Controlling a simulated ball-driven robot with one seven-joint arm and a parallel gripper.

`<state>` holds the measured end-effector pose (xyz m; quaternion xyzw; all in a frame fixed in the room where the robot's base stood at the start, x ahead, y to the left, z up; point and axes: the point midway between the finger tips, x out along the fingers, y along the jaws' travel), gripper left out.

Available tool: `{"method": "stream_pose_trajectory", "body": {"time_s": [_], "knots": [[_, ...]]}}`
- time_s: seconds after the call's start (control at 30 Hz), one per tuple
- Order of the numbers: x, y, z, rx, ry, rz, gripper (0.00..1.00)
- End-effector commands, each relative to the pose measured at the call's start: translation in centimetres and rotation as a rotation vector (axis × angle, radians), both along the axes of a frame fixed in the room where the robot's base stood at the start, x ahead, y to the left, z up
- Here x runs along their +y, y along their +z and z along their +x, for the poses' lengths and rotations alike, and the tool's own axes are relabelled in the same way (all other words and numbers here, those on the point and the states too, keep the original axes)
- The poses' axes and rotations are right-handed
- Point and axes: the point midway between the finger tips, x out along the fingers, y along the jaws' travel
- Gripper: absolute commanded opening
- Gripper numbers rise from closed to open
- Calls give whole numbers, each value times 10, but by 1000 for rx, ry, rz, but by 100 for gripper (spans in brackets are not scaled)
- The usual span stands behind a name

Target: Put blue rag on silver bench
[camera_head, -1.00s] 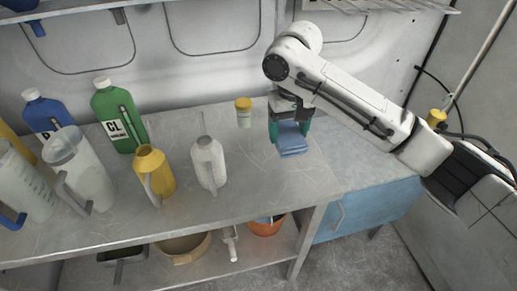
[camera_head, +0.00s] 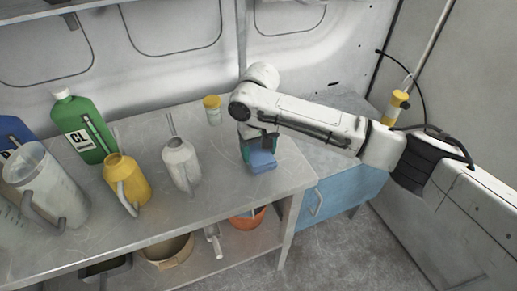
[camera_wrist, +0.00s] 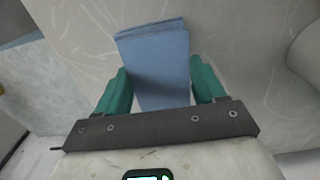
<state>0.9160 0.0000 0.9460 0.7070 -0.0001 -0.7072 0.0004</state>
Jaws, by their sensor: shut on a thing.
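The blue rag (camera_head: 262,160) is a folded block at the right end of the silver bench (camera_head: 222,200). My gripper (camera_head: 258,148) points down over the bench's right end, with its green fingers on both sides of the rag. In the wrist view the rag (camera_wrist: 157,65) sits between the green fingers of my gripper (camera_wrist: 161,85), with the grey bench top behind it. My gripper is shut on the rag. Whether the rag's underside touches the bench I cannot tell.
A yellow-capped jar (camera_head: 212,112), a white can (camera_head: 182,165), a yellow jug (camera_head: 127,180) and a green bottle (camera_head: 84,130) stand left of my gripper. A blue cabinet (camera_head: 340,195) adjoins the bench's right end. An orange bowl (camera_head: 246,219) is on the lower shelf.

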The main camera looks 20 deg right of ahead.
Motion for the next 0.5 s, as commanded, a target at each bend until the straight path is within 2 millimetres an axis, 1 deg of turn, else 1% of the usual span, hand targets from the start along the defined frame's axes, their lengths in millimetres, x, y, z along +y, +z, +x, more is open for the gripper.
{"method": "stream_pose_trajectory", "body": {"time_s": [0.07,0.1,0.37,0.5], "knots": [[0,-2,0,1,0,1,39],[0,-3,0,1,0,1,70],[0,-2,0,0,0,0,95],[0,-2,0,0,0,0,95]]}}
